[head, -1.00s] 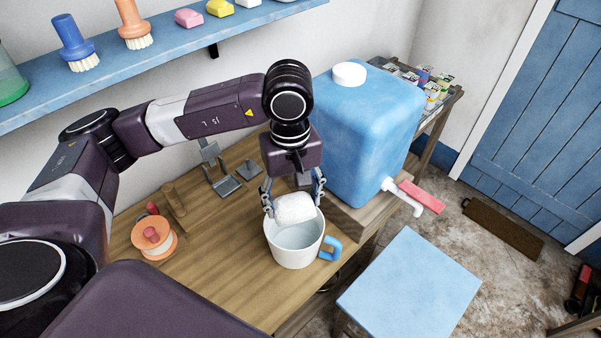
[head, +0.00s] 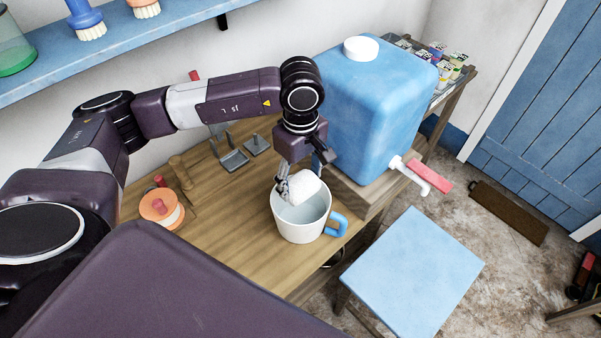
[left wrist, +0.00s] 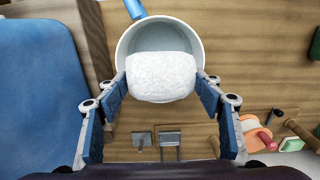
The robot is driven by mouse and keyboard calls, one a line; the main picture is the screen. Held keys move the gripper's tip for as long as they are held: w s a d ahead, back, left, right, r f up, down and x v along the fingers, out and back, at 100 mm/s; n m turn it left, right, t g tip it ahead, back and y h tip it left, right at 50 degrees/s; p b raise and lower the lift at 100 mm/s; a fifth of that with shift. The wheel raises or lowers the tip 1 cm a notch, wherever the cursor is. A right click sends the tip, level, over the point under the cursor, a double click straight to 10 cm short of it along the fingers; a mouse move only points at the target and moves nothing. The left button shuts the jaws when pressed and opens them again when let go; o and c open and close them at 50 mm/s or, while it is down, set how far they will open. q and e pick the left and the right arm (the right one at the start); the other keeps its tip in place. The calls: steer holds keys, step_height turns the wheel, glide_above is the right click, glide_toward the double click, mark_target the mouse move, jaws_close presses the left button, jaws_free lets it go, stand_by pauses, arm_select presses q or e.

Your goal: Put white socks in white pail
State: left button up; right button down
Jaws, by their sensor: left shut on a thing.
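The white socks (head: 306,188), a rolled bundle, are held in my left gripper (head: 297,184). The white pail (head: 303,230), with a blue handle on its right, stands upright on the wooden bench. The socks are at the far side of its opening, at about rim height; I cannot tell whether they touch the rim. In the left wrist view the socks (left wrist: 161,77) lie between the two fingers of my left gripper (left wrist: 163,84) and cover part of the pail's opening (left wrist: 160,39). My right gripper is out of view.
A large blue tank (head: 375,110) with a white tap (head: 415,177) stands right of my left gripper. An orange spool (head: 161,207) and grey metal brackets (head: 233,160) are on the bench (head: 225,237). A light blue stool (head: 412,268) stands on the floor at front right.

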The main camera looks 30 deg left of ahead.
mark_target(301, 190)
arm_select(q)
steer(key=shift+f+b, duration=0.8)
steer(key=shift+f, duration=1.4)
steer(key=o, duration=1.2)
steer(key=shift+r, duration=0.1)
step_height(301, 190, up, 7)
steer(key=p, duration=0.3)
